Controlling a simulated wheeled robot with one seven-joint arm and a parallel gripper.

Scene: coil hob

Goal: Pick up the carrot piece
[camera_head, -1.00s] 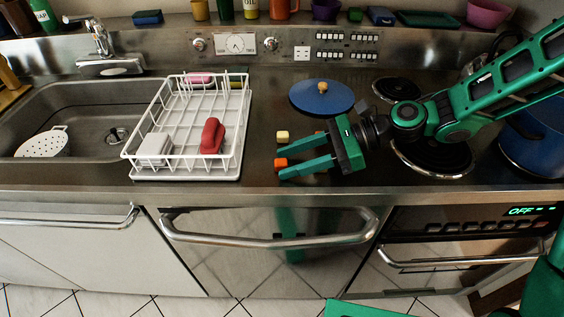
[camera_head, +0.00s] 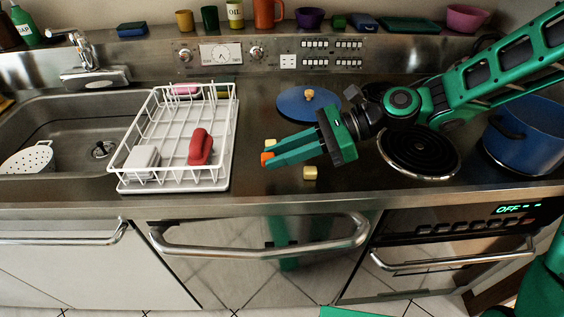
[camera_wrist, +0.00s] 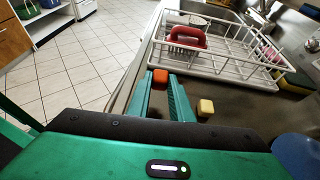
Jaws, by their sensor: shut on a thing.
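The carrot piece (camera_head: 268,157) is a small orange cube at the tips of my gripper (camera_head: 270,154), over the counter left of the hob. My gripper's two green fingers are closed in on it. The wrist view also shows the orange cube (camera_wrist: 160,76) between the fingertips, partly covered by them. I cannot tell whether it touches the counter. One pale yellow cube (camera_head: 271,143) lies just behind the fingertips, and it also shows in the wrist view (camera_wrist: 206,107). Another yellow cube (camera_head: 310,172) lies in front of the fingers.
A white dish rack (camera_head: 176,184) with a red item (camera_head: 200,147) stands to the left, beside the sink (camera_head: 60,110). A blue lid (camera_head: 300,104) lies behind the fingers. A coil burner (camera_head: 420,152) and a blue pot (camera_head: 530,135) are right. The counter's front edge is close.

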